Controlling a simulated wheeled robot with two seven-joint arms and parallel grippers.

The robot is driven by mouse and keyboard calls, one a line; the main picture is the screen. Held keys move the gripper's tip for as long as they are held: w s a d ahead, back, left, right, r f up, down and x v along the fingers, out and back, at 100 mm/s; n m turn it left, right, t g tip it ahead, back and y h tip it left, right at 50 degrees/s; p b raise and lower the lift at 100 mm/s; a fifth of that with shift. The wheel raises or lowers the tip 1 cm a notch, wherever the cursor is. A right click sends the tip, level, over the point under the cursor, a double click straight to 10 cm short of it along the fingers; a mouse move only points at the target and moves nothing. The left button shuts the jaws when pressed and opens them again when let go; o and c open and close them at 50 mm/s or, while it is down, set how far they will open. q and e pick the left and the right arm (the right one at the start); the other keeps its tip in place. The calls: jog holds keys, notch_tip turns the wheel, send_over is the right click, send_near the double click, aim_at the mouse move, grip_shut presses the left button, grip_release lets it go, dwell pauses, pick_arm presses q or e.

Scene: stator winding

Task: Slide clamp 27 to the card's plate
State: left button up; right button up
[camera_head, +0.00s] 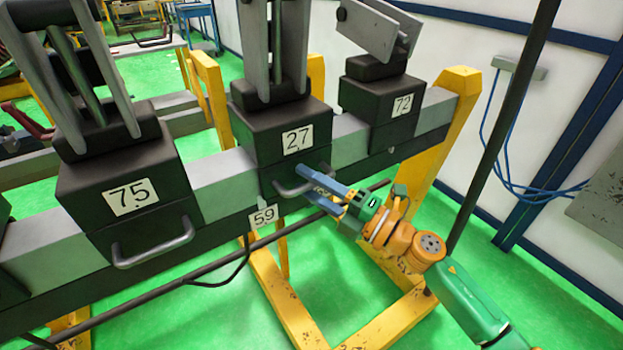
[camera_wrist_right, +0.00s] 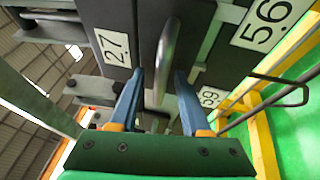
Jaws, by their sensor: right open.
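My right gripper (camera_head: 305,183) is at that handle, open. In the right wrist view the handle (camera_wrist_right: 165,50) passes between the two blue fingers (camera_wrist_right: 160,72), with visible gaps. A small card (camera_head: 263,216) reading 59 hangs below the rail, left of the handle. It also shows in the right wrist view (camera_wrist_right: 210,97). My left gripper is not in view.
A 56 plate (camera_wrist_right: 272,22) shows in the right wrist view. Yellow supports (camera_head: 455,110) and a dark pole (camera_head: 500,130) stand at right.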

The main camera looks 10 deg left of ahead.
jog(key=shift+w+d, duration=0.1)
jog(key=shift+w, duration=0.05)
grip_shut()
dwell(1.3)
